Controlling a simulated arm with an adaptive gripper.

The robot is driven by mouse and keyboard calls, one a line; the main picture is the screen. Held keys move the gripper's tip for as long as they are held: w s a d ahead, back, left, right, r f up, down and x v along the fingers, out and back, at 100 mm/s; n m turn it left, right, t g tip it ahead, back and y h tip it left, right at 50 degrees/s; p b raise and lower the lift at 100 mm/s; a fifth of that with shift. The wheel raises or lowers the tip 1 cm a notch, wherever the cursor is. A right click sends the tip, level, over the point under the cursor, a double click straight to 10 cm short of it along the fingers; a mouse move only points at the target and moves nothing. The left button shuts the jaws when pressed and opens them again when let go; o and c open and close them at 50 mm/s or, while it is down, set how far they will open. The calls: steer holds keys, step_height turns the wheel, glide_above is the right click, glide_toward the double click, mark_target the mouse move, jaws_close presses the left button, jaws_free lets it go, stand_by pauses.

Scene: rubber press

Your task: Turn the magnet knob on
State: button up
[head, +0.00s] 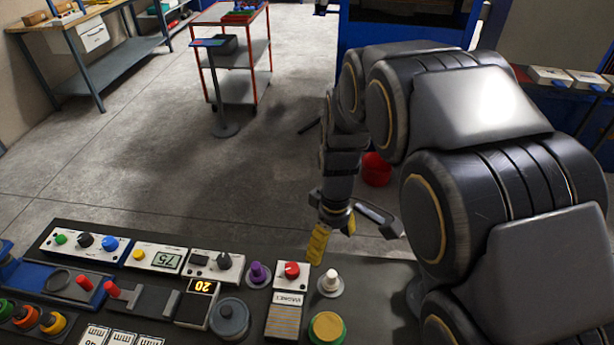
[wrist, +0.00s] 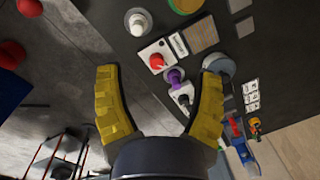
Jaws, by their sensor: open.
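The magnet knob (head: 291,270) is a red round knob on a white module with an upside-down label plate, on the dark panel's right part in the head view. In the wrist view the red knob (wrist: 157,61) appears between the spread yellow fingers. My gripper (head: 333,246) is open and empty. In the head view it hangs at the panel's far edge, above and to the right of the red knob, apart from it. The wrist view also shows my gripper (wrist: 158,74); its fingertips do not touch the knob.
A purple knob (head: 258,274) stands left of the red knob and a white knob (head: 330,281) right of it. A yellow-green button (head: 327,328) is nearer. A module with a dark knob (head: 223,261) lies further left.

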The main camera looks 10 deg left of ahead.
mark_target(292, 267)
steer(key=w+a+f+n, duration=0.1)
steer(key=a+f, duration=0.1)
steer(key=f, duration=0.1)
steer(key=w+a+f+n, duration=0.2)
steer(key=a+f, duration=0.1)
steer(key=f, duration=0.1)
steer(key=w+a+f+n, duration=0.1)
steer(key=a+f+n, duration=0.1)
steer(key=a+f, duration=0.1)
steer(key=shift+w+f, duration=0.25)
steer(key=shift+w, duration=0.15)
steer(key=f, duration=0.7)
steer(key=shift+s+f, duration=0.2)
steer(key=shift+f, duration=0.1)
steer(key=c, duration=1.1)
